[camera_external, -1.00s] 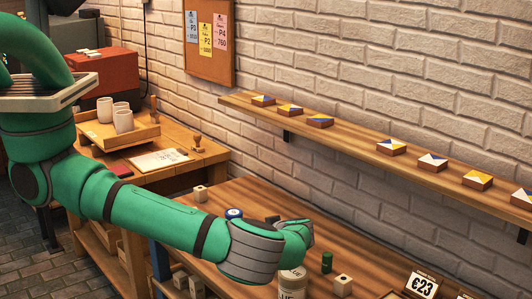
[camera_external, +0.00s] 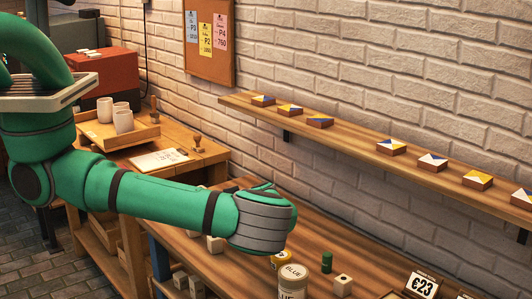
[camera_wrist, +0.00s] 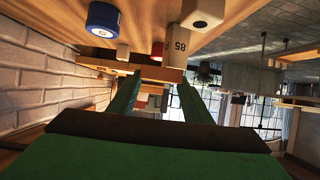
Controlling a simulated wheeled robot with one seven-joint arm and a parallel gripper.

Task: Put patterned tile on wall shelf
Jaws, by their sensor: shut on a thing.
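The wall shelf (camera_external: 352,137) is a long wooden board on the brick wall. Several patterned tiles with white, blue and yellow faces stand on it: three at the left, with the third tile (camera_external: 320,121), then a bare gap, then more from the fourth tile (camera_external: 391,147) rightward. My gripper (camera_wrist: 160,76) shows in the wrist view with two green fingers around a flat wooden-edged tile (camera_wrist: 105,68); its patterned face is hidden. In the external view my wrist is over the workbench, below shelf height, and hides the fingers and the held tile.
On the workbench (camera_external: 325,240) stand a can labelled BLUE (camera_external: 292,279), a green cylinder (camera_external: 327,262), a wooden block (camera_external: 343,286) and a price sign (camera_external: 423,285). A tray with cups (camera_external: 135,134) is on the left table. The space before the shelf is clear.

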